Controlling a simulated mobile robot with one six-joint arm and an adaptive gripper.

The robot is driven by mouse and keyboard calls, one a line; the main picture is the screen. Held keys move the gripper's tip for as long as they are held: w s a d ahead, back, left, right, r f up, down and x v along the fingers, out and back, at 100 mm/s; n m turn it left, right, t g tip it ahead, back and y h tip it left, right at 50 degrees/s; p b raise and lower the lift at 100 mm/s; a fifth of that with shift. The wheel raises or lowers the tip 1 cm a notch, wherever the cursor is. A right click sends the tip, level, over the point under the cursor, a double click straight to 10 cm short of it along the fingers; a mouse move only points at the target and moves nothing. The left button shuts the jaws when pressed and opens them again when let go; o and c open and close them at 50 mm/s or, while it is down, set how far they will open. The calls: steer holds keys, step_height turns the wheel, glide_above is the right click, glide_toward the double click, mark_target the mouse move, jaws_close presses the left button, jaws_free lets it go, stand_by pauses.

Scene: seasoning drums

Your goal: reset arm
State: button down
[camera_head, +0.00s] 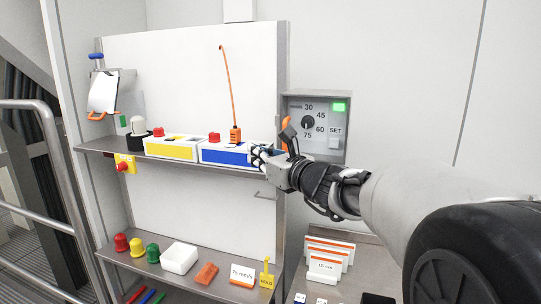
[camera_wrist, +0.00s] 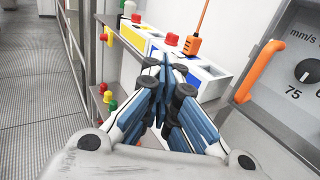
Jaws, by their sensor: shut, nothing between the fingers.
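My arm reaches in from the right in the head view. My gripper (camera_head: 258,157) is in front of the right end of the upper shelf, by the blue-fronted box (camera_head: 226,155). In the wrist view my gripper (camera_wrist: 172,62) has its blue-padded fingers together with nothing between them. The blue-fronted box also shows beyond the fingers in the wrist view (camera_wrist: 208,80). I cannot tell whether the fingers touch the box.
A dial panel (camera_head: 317,127) with a green light is close to my wrist.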

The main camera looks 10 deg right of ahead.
steer(key=s+a+f+n+g+y+b, duration=0.1)
steer(key=s+a+f+n+g+b, duration=0.3)
steer(key=s+a+f+n, duration=0.5)
steer(key=s+a+f+n+g+b, duration=0.35)
steer(key=s+f+n, duration=0.45)
steer(key=s, duration=0.5)
steer(key=s+d+f+n+g+h+b, duration=0.2)
steer(key=s+d+f+n, duration=0.4)
steer(key=s+f, duration=0.3)
steer(key=s+d+f+n+g+h+b, duration=0.2)
steer(key=s+d+f+n+h+b, duration=0.3)
steer(key=s+f+n, duration=0.3)
step_height(320, 180, down, 3)
steer(key=shift+s+d+f+h, duration=0.1)
steer(key=shift+s+d+h, duration=0.4)
steer(key=shift+d, duration=0.4)
